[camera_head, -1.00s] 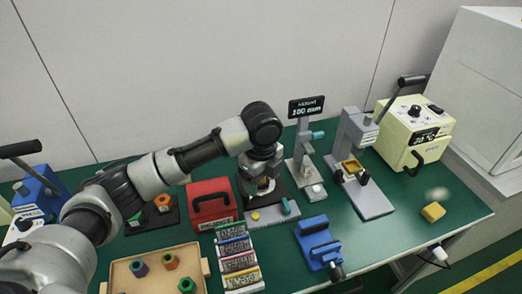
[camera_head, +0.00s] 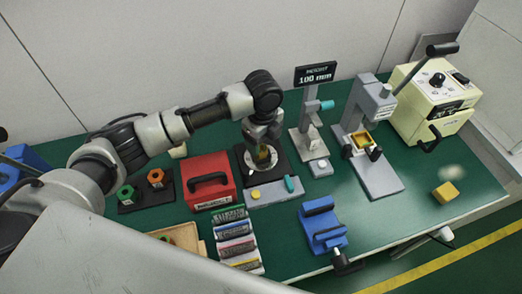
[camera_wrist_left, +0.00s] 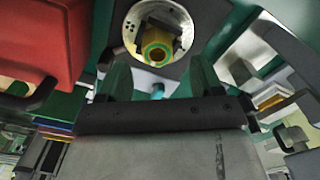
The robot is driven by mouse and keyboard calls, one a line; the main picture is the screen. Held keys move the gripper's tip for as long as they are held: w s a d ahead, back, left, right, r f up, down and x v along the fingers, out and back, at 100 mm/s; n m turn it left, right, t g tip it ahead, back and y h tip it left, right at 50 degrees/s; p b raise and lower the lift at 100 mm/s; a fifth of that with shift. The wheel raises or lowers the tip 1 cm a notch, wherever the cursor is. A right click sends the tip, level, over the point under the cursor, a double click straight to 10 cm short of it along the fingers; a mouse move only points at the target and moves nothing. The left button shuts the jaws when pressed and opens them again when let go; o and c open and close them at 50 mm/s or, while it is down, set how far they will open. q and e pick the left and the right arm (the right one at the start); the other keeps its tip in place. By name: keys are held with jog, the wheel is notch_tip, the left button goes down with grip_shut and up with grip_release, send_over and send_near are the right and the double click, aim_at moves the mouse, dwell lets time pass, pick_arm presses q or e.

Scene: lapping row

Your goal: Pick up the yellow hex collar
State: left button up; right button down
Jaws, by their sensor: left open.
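The yellow hex collar (camera_wrist_left: 157,47) sits on a round pale plate (camera_wrist_left: 133,44), seen from above in the left wrist view with a green ring at its bore. In the head view the collar (camera_head: 263,155) is partly hidden under my left gripper (camera_head: 263,143), on the plate of a dark-based station. In the left wrist view my left gripper (camera_wrist_left: 160,80) is open, its two green fingertips apart. The collar appears beyond the tips, between their lines, and nothing is held. I cannot tell the exact height gap. My right gripper is not in view.
A red box (camera_head: 209,182) stands close left of the station. A height gauge (camera_head: 310,140) and a grey lever press (camera_head: 368,140) stand to the right. A blue clamp (camera_head: 322,227) is in front. A yellow block (camera_head: 445,193) lies at the right, with bare green table around it.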

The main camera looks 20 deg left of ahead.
aim_at(261, 148)
pick_arm(q)
notch_tip(261, 148, down, 4)
jog(key=shift+a, duration=0.15)
jog(key=c, duration=1)
jog(key=shift+r, duration=0.1)
